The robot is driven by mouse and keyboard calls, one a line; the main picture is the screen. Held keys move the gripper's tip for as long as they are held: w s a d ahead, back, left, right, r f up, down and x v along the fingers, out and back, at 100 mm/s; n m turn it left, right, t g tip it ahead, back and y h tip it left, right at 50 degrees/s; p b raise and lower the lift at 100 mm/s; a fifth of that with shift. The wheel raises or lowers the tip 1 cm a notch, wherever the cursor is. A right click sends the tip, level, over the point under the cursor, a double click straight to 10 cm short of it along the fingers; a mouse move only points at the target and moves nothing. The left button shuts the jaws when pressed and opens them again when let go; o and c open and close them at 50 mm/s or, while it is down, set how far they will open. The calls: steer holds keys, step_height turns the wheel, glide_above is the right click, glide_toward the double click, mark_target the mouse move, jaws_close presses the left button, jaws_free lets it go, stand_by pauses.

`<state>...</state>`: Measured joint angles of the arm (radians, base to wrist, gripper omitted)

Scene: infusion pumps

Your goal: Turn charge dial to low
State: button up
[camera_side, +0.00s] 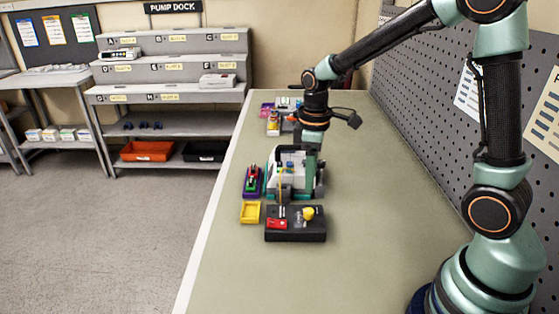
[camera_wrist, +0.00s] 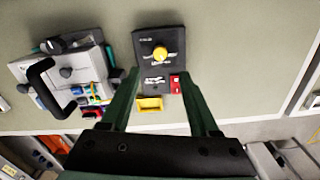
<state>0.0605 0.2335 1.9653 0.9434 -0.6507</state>
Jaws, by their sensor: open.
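The charge dial is a yellow knob (camera_wrist: 160,53) on a dark box (camera_wrist: 143,37). The box has small white markings and a red part (camera_wrist: 175,84) on one corner; the dial's setting is too small to read. In the side view the box (camera_side: 295,234) lies flat on the bench, with the yellow dial (camera_side: 308,213) at its right. My gripper (camera_wrist: 158,72) is open and empty. In the wrist view its fingers flank the lower part of the box, with the dial beyond their tips; I see no contact. In the side view its fingers are hard to make out.
A grey pump with a black handle (camera_wrist: 42,86) stands beside the box. A yellow tray (camera_side: 250,212) and a purple tray (camera_side: 252,182) lie left of these in the side view. More items (camera_side: 275,122) stand farther back. The bench front is clear; a pegboard (camera_side: 420,85) bounds the right.

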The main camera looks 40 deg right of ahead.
mark_target(309, 211)
step_height(309, 211, down, 10)
steer(key=shift+r, duration=0.1)
stand_by(0.4)
jaws_close()
